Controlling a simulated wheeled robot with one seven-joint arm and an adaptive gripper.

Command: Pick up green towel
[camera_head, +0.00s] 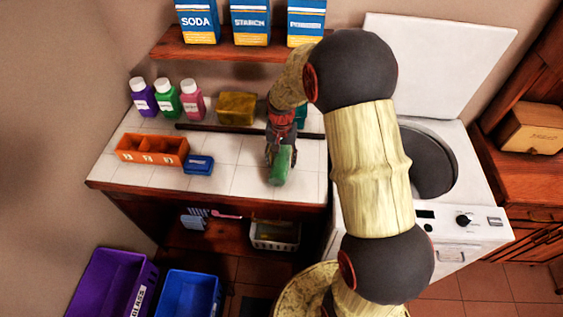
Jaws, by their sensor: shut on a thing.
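The green towel (281,168) is a small bunched green piece at the front part of the white tiled counter. My gripper (277,150) is above and against it, pointing down, and is shut on it. The towel's lower end is close to the tiles; I cannot tell whether it touches them. My arm covers the area to the right of the gripper, and the fingertips are small and partly hidden by the towel.
Bottles (167,98) and a yellow block (237,108) stand behind. A shelf (190,48) hangs above. The open washing machine (465,185) is at right.

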